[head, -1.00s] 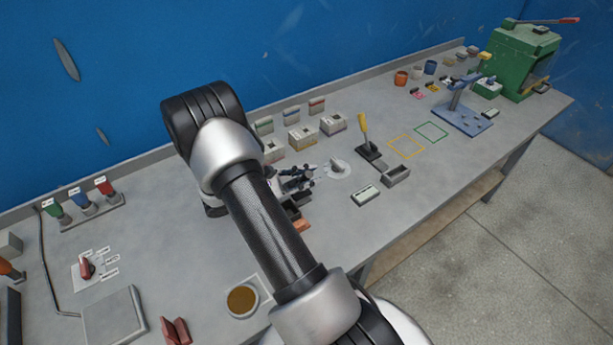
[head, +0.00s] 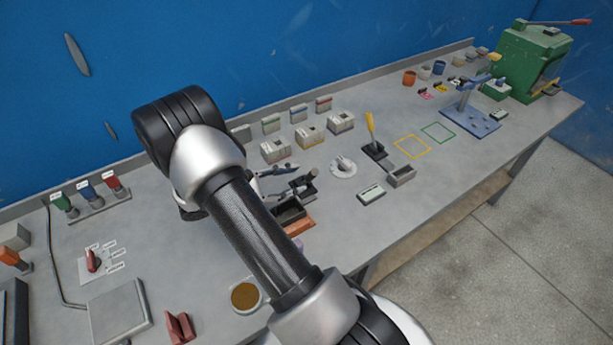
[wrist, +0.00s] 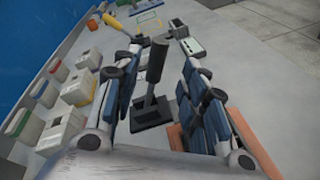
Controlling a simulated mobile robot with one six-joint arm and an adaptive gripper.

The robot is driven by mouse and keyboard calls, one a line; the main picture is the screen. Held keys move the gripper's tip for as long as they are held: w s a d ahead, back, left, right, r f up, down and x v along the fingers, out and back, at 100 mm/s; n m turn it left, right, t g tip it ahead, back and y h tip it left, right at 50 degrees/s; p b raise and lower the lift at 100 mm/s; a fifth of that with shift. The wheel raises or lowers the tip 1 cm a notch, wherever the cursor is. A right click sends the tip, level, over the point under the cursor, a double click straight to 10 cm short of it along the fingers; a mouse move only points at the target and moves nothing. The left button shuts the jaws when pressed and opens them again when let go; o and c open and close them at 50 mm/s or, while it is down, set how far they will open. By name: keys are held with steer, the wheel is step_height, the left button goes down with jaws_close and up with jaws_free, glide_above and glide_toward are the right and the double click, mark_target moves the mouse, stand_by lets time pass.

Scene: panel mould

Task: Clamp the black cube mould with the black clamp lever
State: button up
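My gripper (head: 299,179) is over the bench beside the black cube mould (head: 291,215), seen in the head view as a dark open box on a brick-red base. In the wrist view the gripper (wrist: 162,52) is open. Its blue-padded fingers stand on either side of the upright black clamp lever (wrist: 156,63). Gaps show between lever and both pads. The lever rises from a dark block (wrist: 150,115). My arm and fingers cover part of the mould and lever in the head view.
A yellow-handled lever (head: 371,128), a white dial (head: 343,167), a small display device (head: 370,194) and a grey tray (head: 401,176) stand to the right. Several pale boxes (head: 310,135) line the back. A cup of brown material (head: 245,296) is in front.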

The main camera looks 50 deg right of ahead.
steer(key=v, duration=0.5)
stand_by(0.7)
steer(key=s+a+r+m+t+y, duration=0.3)
steer(key=s+a+r+t+y, duration=0.2)
steer(key=a, duration=0.7)
steer(key=s+a+r+m+t+y, duration=0.4)
steer(key=s+a+r+y, duration=0.5)
steer(key=r, duration=0.5)
steer(key=s+a+t, duration=0.2)
steer(key=shift+s+a+r, duration=0.25)
steer(key=shift+s+a, duration=0.15)
steer(key=shift+d, duration=0.15)
